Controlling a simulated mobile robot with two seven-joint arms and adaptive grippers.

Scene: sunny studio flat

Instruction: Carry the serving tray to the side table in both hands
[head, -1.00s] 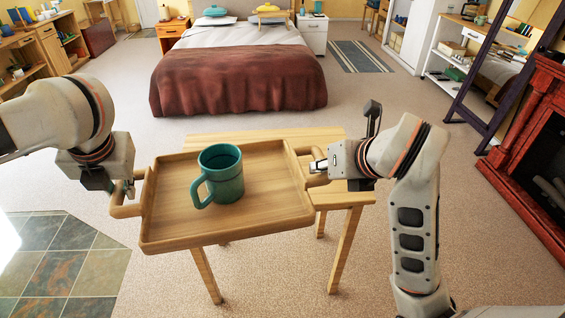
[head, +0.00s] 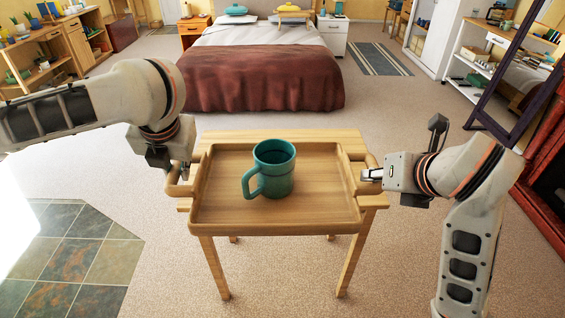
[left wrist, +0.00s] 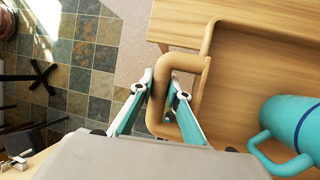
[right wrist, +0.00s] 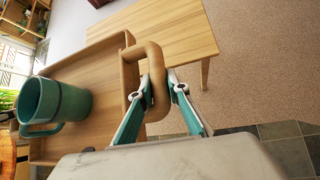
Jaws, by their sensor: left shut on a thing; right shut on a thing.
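The wooden serving tray (head: 325,215) is in the middle of the head view, roughly level, with a teal mug (head: 274,168) standing upright on it. The wooden side table (head: 300,136) lies under and behind the tray; its far part and legs show. I cannot tell whether the tray touches the tabletop. My left gripper (head: 182,178) is shut on the tray's left handle, seen between its fingers in the left wrist view (left wrist: 165,95). My right gripper (head: 370,175) is shut on the right handle, also clear in the right wrist view (right wrist: 158,92).
A bed (head: 265,75) with a brown cover stands beyond the table. A red fireplace (head: 545,185) and a dark-framed mirror (head: 510,75) are at the right. Shelves (head: 45,60) line the left. Carpet around the table is clear; slate tiles (head: 70,255) lie front left.

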